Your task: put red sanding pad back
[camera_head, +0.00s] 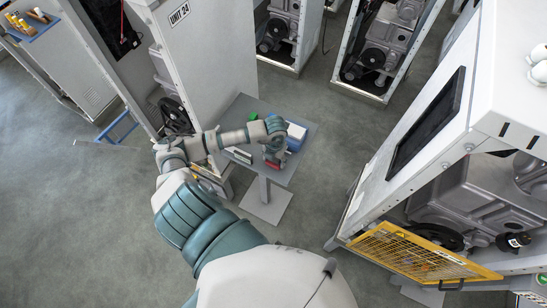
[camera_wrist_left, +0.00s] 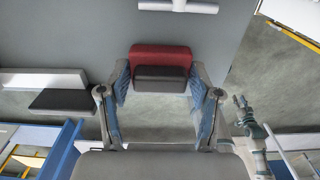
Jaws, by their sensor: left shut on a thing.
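The red sanding pad (camera_wrist_left: 163,56) with its dark grey block (camera_wrist_left: 160,80) sits between the two fingers of my left gripper (camera_wrist_left: 160,85) in the left wrist view. The fingers press on it from both sides. In the head view my left gripper (camera_head: 273,156) is over the small grey table (camera_head: 283,174), with a bit of red showing at its tip. I cannot tell from there whether the pad touches the table. My right gripper (camera_wrist_left: 241,104) shows small at the right of the left wrist view; its fingers are too small to read.
A white-and-dark pad (camera_wrist_left: 63,90) lies left of my gripper. A green item (camera_head: 265,125) and a blue-and-white box (camera_head: 295,136) are on the table. A grey cabinet (camera_head: 208,55) stands behind left, and a machine with a yellow grille (camera_head: 415,255) at right. Open floor lies between.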

